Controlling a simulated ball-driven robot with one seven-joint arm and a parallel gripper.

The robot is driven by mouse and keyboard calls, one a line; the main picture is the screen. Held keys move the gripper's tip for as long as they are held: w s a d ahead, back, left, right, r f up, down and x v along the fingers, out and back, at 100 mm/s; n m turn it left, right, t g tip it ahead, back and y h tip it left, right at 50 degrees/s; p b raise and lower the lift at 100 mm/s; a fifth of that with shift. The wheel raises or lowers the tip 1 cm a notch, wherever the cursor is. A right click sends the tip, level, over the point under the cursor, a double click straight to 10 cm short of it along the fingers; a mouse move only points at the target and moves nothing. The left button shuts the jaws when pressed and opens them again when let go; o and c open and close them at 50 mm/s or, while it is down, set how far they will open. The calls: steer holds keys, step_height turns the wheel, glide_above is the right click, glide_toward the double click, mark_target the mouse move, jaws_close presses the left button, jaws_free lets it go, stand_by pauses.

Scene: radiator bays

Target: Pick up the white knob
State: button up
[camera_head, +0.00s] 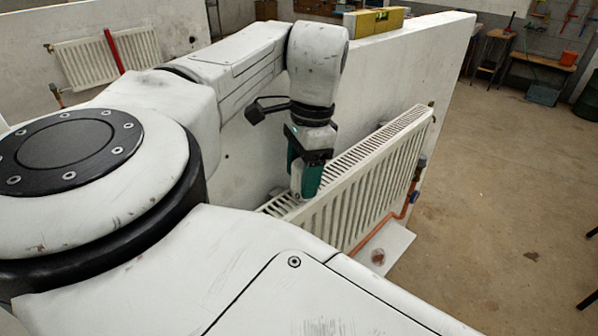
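My gripper (304,185) points down over the near end of the white radiator (362,190), beside the wall panel. Its teal fingers (315,178) reach close to the radiator's top grille. A pale, rounded piece that looks like the white knob (296,178) shows right at the fingers, on their left side. I cannot tell whether the fingers press on it or only stand around it. Its lower end is close to the grille, and contact there is not clear. Part of it is hidden by the fingers.
A white partition (410,60) stands behind the radiator, with a yellow spirit level (375,21) on top. Open concrete floor (490,200) lies to the right.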

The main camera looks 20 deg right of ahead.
steer(key=c, duration=1)
steer(key=shift+o, duration=0.2)
steer(key=shift+r, duration=0.15)
